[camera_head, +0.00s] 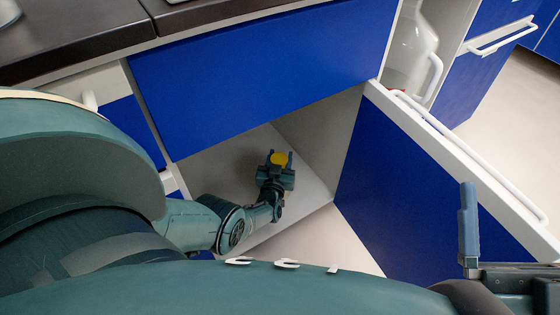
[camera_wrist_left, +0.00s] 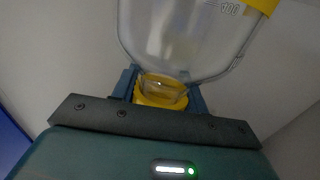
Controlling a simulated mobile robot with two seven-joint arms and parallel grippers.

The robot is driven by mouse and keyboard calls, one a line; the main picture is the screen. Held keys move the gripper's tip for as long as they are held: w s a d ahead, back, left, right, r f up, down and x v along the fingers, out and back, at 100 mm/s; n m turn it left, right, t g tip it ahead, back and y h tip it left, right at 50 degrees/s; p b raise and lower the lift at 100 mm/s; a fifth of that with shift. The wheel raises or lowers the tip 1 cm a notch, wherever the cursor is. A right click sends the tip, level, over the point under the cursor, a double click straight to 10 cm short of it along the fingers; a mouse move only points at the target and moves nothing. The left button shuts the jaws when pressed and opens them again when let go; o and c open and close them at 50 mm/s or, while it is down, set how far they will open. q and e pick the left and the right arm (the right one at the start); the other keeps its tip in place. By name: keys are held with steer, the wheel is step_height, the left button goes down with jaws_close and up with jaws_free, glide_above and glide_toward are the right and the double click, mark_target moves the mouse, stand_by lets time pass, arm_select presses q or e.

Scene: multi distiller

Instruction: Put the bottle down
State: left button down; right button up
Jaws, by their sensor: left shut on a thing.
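My left gripper (camera_head: 276,172) is inside the open cabinet, low over its pale floor. In the left wrist view the gripper (camera_wrist_left: 162,90) is shut on the yellow neck of a clear bottle (camera_wrist_left: 185,40). In the head view only a yellow part of the bottle (camera_head: 280,158) shows at the gripper. I cannot tell whether the bottle touches the cabinet floor. One upright finger of my right gripper (camera_head: 468,225) shows at the lower right; its opening is unclear.
The open cabinet (camera_head: 310,140) has a blue front panel (camera_head: 260,75) above and an open blue door (camera_head: 400,190) with a white handle (camera_head: 470,155) on the right. A clear jug (camera_head: 410,50) stands in the neighbouring compartment. A dark countertop (camera_head: 70,35) is at upper left.

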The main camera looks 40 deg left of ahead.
arm_select(q)
steer(key=shift+w+f, duration=0.1)
steer(key=shift+f, duration=0.05)
arm_select(e)
steer(key=shift+r+n+y, duration=0.5)
arm_select(q)
steer(key=shift+f+b, duration=0.3)
steer(key=shift+b, duration=0.05)
steer(key=c, duration=0.7)
jaws_free()
steer(key=shift+c, duration=0.2)
arm_select(e)
steer(key=shift+s+r+n+y, duration=0.1)
steer(key=shift+r+n+y, duration=0.2)
steer(key=shift+n, duration=0.1)
